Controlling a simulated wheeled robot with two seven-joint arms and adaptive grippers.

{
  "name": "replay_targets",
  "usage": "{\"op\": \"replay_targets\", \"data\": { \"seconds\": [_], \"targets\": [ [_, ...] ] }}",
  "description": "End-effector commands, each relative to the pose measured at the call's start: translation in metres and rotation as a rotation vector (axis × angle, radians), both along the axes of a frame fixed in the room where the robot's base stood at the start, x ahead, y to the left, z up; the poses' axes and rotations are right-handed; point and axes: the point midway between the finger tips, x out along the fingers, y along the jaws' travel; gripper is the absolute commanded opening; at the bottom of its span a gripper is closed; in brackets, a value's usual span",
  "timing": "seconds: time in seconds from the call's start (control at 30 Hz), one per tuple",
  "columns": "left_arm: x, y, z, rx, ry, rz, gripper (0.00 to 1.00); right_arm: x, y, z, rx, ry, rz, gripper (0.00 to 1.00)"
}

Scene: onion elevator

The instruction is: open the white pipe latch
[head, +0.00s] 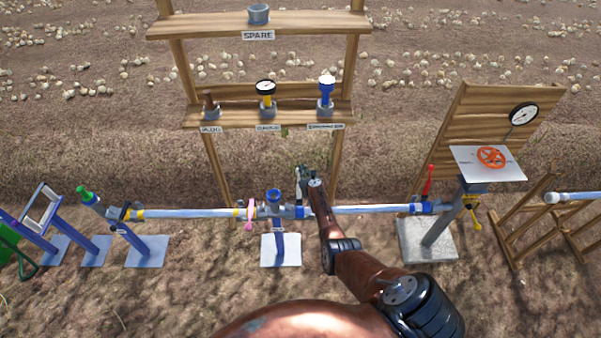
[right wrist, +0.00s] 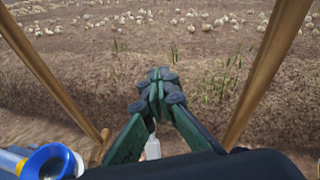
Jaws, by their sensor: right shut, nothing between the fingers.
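A small white piece, seemingly the white latch's handle, shows in the right wrist view (right wrist: 152,148), just below and between the fingers, partly hidden by them. My right gripper (head: 303,172) is over that joint, just right of the blue upright fitting (head: 274,196). In the right wrist view its fingers (right wrist: 160,84) are shut with their tips together and nothing between them. My left gripper is not in view.
The long pipe (head: 190,213) runs across on stands. A pink latch (head: 249,215) sits left of the blue fitting. A red lever (head: 427,180) and yellow handle (head: 473,214) are at right. A wooden shelf (head: 240,116) with gauge and parts stands behind. Onions lie beyond.

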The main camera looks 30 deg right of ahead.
Motion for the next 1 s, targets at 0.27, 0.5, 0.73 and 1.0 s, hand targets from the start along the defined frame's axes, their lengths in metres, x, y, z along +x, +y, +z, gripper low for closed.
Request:
{"op": "replay_targets", "data": {
  "seconds": [0.27,0.5,0.73,1.0],
  "targets": [
    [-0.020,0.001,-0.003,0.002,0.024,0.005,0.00,0.007,0.003,0.001,0.000,-0.002,0.008,0.00],
    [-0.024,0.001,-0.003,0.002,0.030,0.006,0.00,0.007,0.003,0.002,-0.001,-0.003,0.008,0.00],
    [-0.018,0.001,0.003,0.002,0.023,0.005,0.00,0.005,0.005,0.006,0.000,-0.003,0.009,0.00],
    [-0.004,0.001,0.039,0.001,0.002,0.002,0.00,-0.006,0.021,0.032,0.000,-0.004,0.025,0.00]
  ]
}}
